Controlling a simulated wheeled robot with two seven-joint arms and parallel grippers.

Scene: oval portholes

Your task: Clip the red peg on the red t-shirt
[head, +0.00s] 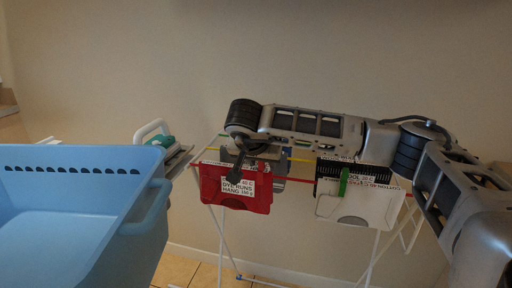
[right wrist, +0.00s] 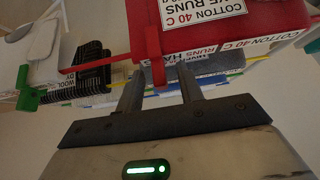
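The red t-shirt (head: 237,200) hangs folded over the drying rack in the head view, with a white label. It fills the top of the right wrist view (right wrist: 230,35). My right gripper (head: 237,168) is at the shirt, seen edge-on in the head view. In the right wrist view its two dark fingers (right wrist: 160,90) stand apart below the shirt's edge. A small red piece (right wrist: 150,72), which looks like the red peg, hangs at the shirt's edge beside the left finger. I cannot tell whether it touches the finger. My left gripper is out of view.
A white garment (head: 355,205) with a green peg (head: 343,182) hangs on the rack's right, beside black cloth (head: 328,170). Coloured lines and thin white rack legs (head: 220,245) surround the arm. A blue basket (head: 85,225) stands left, before a teal-and-white iron (head: 157,135).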

